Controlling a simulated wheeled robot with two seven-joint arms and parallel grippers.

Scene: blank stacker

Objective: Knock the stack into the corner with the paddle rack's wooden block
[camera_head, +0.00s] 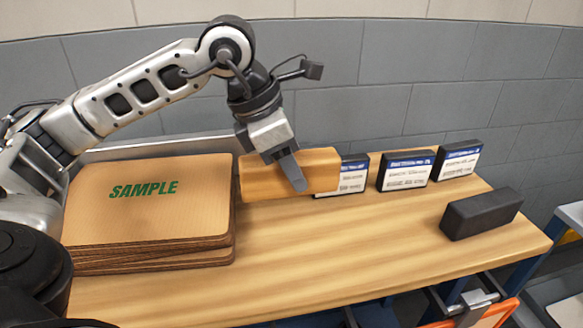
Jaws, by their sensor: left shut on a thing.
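The stack (150,205) of tan boards lies on the left of the wooden table; the top board bears the green word SAMPLE. Its lower boards stick out unevenly at the front and right edges. My left gripper (291,170) is shut on the wooden block (262,181), a long light-brown bar just right of the stack. The block's left end is close to the stack's right edge; I cannot tell whether they touch. One finger shows across the block's front; the other is hidden behind it. My right gripper is not in view.
A low metal rail (120,151) runs behind the stack. Three dark-framed label cards (405,170) stand along the back, one partly hidden by the block. A black block (481,213) lies at the table's right. The table's front middle (330,255) is clear.

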